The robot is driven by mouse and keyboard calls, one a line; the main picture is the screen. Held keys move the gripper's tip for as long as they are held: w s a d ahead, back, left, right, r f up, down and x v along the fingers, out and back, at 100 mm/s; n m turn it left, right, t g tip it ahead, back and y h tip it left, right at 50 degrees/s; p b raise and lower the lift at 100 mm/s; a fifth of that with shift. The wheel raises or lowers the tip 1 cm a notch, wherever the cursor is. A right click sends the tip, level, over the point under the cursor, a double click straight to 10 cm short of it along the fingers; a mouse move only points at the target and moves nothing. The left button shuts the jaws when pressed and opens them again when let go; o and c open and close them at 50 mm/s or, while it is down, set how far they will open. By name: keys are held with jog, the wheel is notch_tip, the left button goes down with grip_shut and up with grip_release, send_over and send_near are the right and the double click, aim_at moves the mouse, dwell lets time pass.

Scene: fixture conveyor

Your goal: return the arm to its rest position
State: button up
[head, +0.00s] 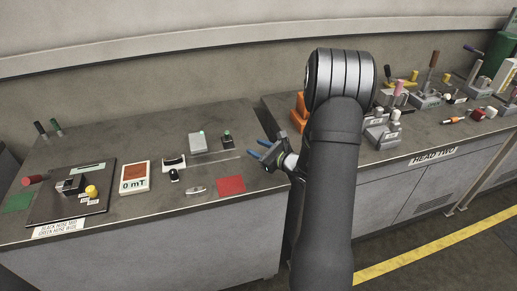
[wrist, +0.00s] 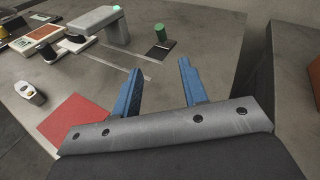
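My gripper (head: 264,152) is at the right end of the left bench (head: 139,217) in the head view, with two blue fingers pointing left. In the wrist view my gripper (wrist: 158,83) shows its fingers spread apart with only grey bench top between them. It is open and empty. My dark arm (head: 332,160) rises in the middle of the head view and hides the bench behind it. The gap between the two benches is partly hidden by it.
On the left bench stand a red mat (head: 231,185), a small silver part (head: 196,190), a grey block (head: 197,143), a dark green-topped part (head: 227,139) and a display (head: 134,176). The right bench (head: 440,133) holds several clamps. An orange part (head: 299,112) sits behind my arm.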

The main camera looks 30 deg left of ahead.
aim_at(228, 139)
jog(key=shift+a, duration=0.1)
jog(key=x, duration=1.7)
jog(key=shift+a, duration=0.2)
jog(key=shift+d, duration=0.1)
